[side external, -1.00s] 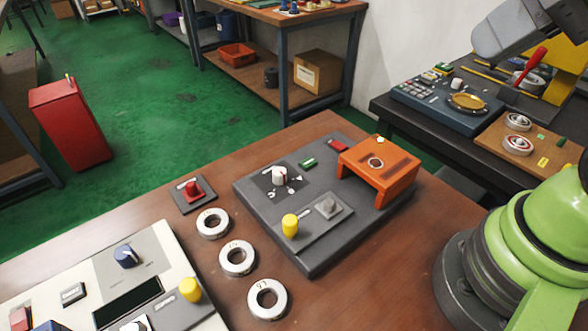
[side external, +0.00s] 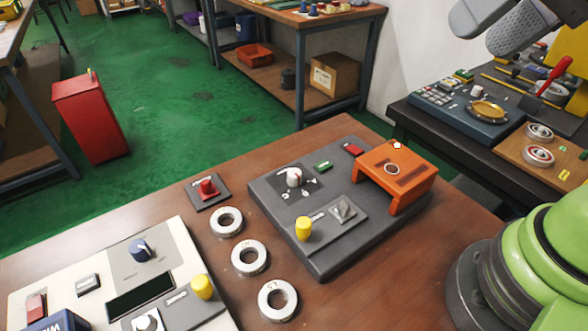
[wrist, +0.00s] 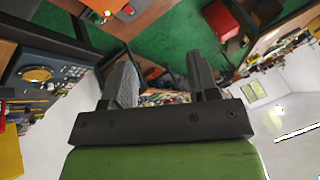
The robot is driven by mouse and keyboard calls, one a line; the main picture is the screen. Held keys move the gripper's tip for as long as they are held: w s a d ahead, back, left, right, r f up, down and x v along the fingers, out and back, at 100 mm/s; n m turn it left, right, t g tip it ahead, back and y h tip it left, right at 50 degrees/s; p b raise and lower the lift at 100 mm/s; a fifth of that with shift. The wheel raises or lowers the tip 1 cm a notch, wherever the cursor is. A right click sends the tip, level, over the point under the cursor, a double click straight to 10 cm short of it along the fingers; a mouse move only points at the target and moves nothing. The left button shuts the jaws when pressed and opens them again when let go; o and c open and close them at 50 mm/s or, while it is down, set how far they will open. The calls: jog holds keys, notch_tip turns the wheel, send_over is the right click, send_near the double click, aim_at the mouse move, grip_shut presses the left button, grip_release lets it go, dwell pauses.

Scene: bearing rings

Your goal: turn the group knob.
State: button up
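A dark grey console (side external: 322,262) on the brown table carries a white knob with a red mark (side external: 294,177), with small white symbols around it. The same console has a grey knob (side external: 344,210) and a yellow knob (side external: 303,228). A red knob (side external: 207,187) stands on a small separate plate. A cream panel (side external: 100,262) at lower left has a blue knob (side external: 141,250), a white knob (side external: 147,321) and a yellow knob (side external: 202,287). I cannot read which is labelled group. My gripper (wrist: 161,64) is open and empty in the wrist view, away from all knobs.
Three metal bearing rings (side external: 249,257) lie in a row between panel and console. An orange bridge-shaped stand (side external: 397,172) covers the console's right end. A side bench (side external: 455,145) with a blue instrument (side external: 470,112) stands behind. Bare table (side external: 400,275) lies at the console's front right.

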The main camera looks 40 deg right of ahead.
jog(key=w+a+f+g, duration=0.2)
jog(key=w+a, duration=0.1)
jog(key=w, duration=0.6)
jog(key=m+g+h, duration=0.2)
jog(key=g, duration=0.2)
send_over(294, 172)
notch_tip(294, 172, down, 17)
notch_tip(294, 172, down, 10)
jog(key=shift+r, duration=0.15)
jog(key=c, duration=0.9)
